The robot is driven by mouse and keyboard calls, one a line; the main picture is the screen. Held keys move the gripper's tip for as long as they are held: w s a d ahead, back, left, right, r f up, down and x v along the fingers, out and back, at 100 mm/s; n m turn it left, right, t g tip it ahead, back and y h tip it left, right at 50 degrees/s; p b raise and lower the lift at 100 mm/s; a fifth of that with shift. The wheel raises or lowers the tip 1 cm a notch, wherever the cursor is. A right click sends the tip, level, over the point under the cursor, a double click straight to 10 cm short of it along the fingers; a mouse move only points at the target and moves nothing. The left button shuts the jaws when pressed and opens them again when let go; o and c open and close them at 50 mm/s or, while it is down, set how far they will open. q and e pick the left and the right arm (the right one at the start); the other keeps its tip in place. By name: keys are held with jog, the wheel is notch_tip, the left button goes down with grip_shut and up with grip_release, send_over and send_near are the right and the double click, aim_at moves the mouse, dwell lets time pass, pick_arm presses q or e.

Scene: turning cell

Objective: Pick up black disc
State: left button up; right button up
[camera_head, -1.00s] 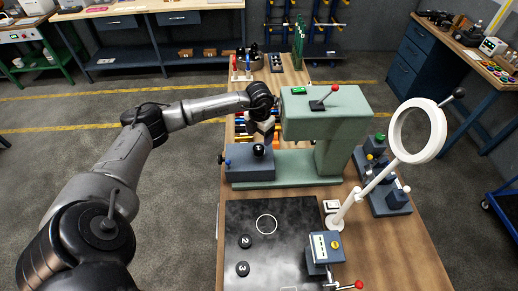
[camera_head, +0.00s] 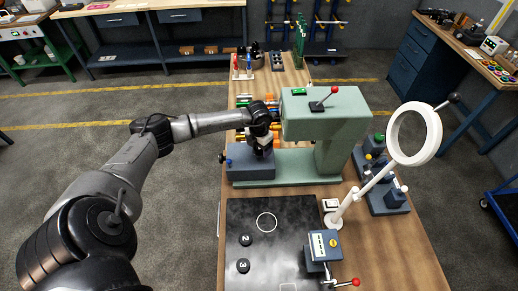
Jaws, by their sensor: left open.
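Two black discs marked 2 (camera_head: 245,240) and 3 (camera_head: 243,266) lie on the dark plate at the front of the bench. The dark plate (camera_head: 290,225) also has a white ring outline with nothing on it. My left gripper (camera_head: 262,150) is open and points down over the blue-grey block (camera_head: 250,170) at the base of the green press. The small dark round piece on that block is now mostly hidden by the gripper, and I cannot tell if the fingers touch it. My right gripper is not in view.
The green press (camera_head: 325,115) with a red-knobbed lever stands close on the right of my left gripper. A white ring lamp (camera_head: 413,134) on an arm rises at the right. A small blue box with a display (camera_head: 322,247) stands by the plate.

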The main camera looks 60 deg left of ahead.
pick_arm(q)
jog(key=shift+c, duration=0.3)
jog(key=c, duration=1)
jog(key=shift+c, duration=0.8)
jog(key=shift+r, duration=0.2)
